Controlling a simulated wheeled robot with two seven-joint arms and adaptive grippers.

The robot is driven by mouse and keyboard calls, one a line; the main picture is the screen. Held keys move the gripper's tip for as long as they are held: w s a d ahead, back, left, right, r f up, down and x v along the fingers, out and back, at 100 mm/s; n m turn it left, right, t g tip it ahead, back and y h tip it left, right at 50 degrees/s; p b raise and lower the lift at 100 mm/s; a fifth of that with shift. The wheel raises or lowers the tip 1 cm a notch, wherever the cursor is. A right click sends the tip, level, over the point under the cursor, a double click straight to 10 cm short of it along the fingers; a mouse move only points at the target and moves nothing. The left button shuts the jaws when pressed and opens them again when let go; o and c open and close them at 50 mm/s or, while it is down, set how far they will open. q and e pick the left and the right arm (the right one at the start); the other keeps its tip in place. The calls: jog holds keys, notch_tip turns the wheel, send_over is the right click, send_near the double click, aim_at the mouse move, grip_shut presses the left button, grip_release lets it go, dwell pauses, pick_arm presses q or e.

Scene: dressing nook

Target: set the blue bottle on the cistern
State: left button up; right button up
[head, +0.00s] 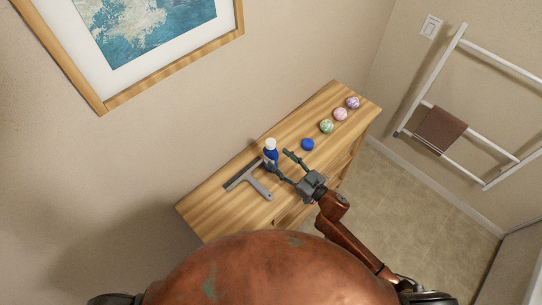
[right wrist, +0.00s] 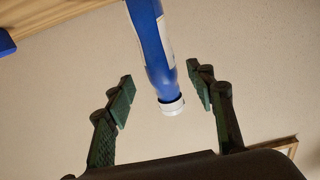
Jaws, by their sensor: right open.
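The blue bottle (head: 271,155) with a white cap stands upright on a wooden cabinet top. In the right wrist view the bottle (right wrist: 150,45) shows between the two fingers, its white cap toward the palm. My right gripper (head: 278,161) is open, its fingers spread around the bottle's right side in the head view. In the right wrist view the gripper (right wrist: 163,88) shows gaps between both fingers and the bottle. I see no cistern in either view. My left gripper is not in view.
On the wooden cabinet (head: 225,192) a grey squeegee (head: 252,182) lies left of the gripper. A blue round thing (head: 307,145) and several striped balls (head: 340,114) sit toward the far right end. A white towel rack (head: 430,80) with a brown towel (head: 440,130) stands at the right wall.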

aim_at(271, 153)
jog(key=x, duration=0.5)
jog(key=shift+w+a+f, duration=0.1)
jog(key=shift+a, duration=0.2)
grip_shut()
